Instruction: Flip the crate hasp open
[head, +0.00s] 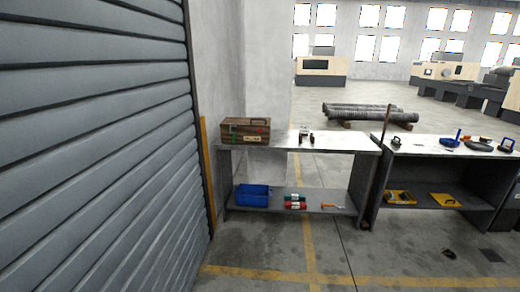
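A brown wooden crate (245,131) with dark corner fittings stands at the left end of a metal workbench (335,146) in the head view. Its front face shows small green and red marks and a pale label. The hasp is too small to make out, so I cannot tell whether it is open or shut. Neither of my grippers is in the head view.
A grey roller shutter (95,150) fills the left side. Small items stand on the bench right of the crate. A blue bin (252,195) is on the lower shelf. A second bench (450,147) holds tools.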

